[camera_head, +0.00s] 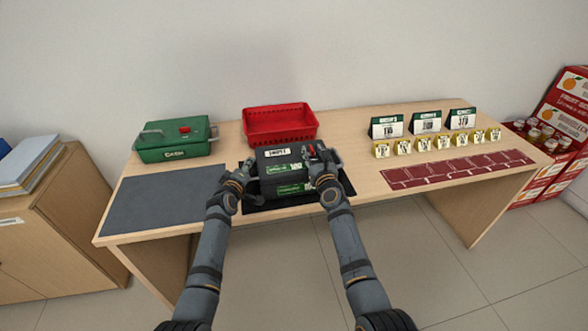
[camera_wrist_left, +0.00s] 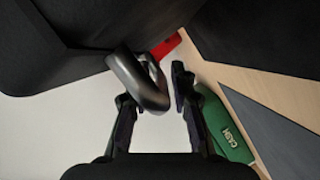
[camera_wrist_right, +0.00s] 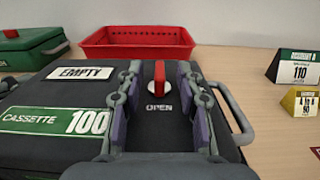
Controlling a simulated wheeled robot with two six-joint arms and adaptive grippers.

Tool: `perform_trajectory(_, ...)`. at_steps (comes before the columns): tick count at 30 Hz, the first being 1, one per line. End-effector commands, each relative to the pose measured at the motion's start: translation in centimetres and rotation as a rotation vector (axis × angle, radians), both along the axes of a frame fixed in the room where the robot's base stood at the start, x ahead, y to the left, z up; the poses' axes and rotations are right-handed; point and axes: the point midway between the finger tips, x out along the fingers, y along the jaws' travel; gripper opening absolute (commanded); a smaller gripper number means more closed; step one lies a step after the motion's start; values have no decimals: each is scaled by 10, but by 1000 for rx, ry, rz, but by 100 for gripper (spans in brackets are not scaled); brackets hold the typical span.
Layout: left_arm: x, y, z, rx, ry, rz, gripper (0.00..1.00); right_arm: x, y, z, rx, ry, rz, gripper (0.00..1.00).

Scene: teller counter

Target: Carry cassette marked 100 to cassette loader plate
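The black cassette marked 100 (camera_head: 277,165) sits at the table's middle, front toward me, with a green "CASSETTE 100" label (camera_wrist_right: 60,121) and an "EMPTY" label. A second green label shows lower on its front. My left gripper (camera_head: 238,182) is at its left side. In the left wrist view its fingers (camera_wrist_left: 155,92) stand apart at a grey loop handle (camera_wrist_left: 138,82); firm contact cannot be told. My right gripper (camera_head: 322,165) is open over the cassette's right top. Its fingers (camera_wrist_right: 160,95) straddle a red knob (camera_wrist_right: 159,76) beside "OPEN". No part is labelled as loader plate.
A dark slate mat (camera_head: 160,200) lies clear at the left. A black mat (camera_head: 253,204) lies under the cassette. A green cash box (camera_head: 175,142) and red basket (camera_head: 280,122) stand behind. Price signs (camera_head: 427,122), yellow tags (camera_head: 440,141) and a red marked strip (camera_head: 455,170) lie right.

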Motion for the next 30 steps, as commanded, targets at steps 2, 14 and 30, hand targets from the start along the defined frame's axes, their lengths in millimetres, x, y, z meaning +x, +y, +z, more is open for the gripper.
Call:
perform_trajectory(2, 0, 0, 0, 0, 0, 0, 11, 0, 0, 0, 0, 0, 0, 23)
perform_trajectory(14, 0, 0, 0, 0, 0, 0, 0, 0, 0, 0, 0, 0, 0, 0)
perform_trajectory(30, 1, 0, 10, -1, -5, 1, 0, 0, 0, 10, 1, -4, -1, 0)
